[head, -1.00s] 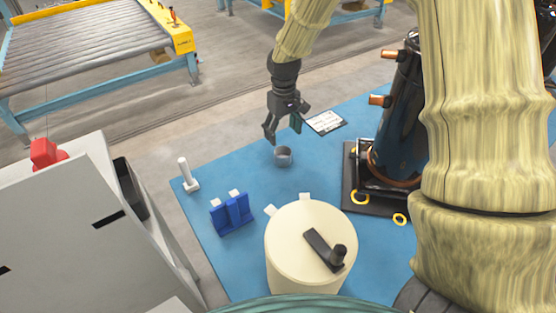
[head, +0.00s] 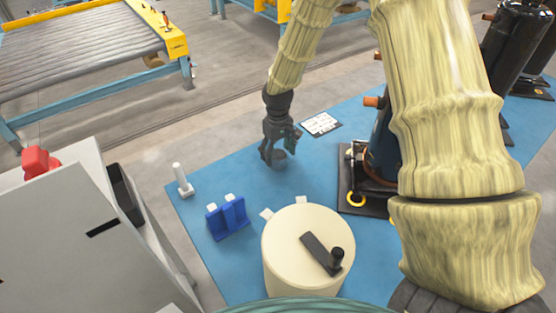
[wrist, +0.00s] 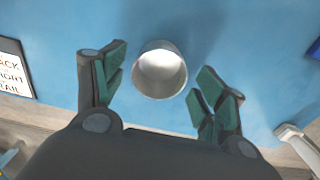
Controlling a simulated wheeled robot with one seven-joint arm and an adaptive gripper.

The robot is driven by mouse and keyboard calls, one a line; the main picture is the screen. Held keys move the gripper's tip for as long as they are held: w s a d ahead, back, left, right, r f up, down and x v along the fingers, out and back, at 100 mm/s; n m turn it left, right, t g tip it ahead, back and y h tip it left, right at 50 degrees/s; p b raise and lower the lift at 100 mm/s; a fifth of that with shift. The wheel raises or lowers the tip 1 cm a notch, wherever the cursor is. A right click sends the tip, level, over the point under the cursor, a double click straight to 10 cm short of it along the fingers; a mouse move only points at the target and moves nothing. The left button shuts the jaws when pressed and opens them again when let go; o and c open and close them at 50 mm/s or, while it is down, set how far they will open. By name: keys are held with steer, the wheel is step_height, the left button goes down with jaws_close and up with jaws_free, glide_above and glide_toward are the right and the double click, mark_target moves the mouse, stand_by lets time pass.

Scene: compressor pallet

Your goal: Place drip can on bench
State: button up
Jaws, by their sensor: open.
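The drip can (head: 279,158) is a small grey metal cup standing on the blue bench top (head: 300,178). In the wrist view the drip can (wrist: 160,72) is upright, with its open mouth toward the camera. My gripper (head: 276,155) is right at the can in the head view and hides part of it. In the wrist view my gripper (wrist: 160,88) is open, with one green-padded finger on each side of the can.
A black compressor (head: 383,150) stands on a dark base to the right. A cream drum (head: 305,250), a blue holder (head: 228,217) and a white post (head: 181,178) are nearer. A sign card (head: 321,124) lies behind the can. Blue surface around the can is clear.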

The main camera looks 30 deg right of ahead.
steer(key=shift+f, duration=1.25)
steer(key=c, duration=1.2)
steer(key=shift+r, duration=0.1)
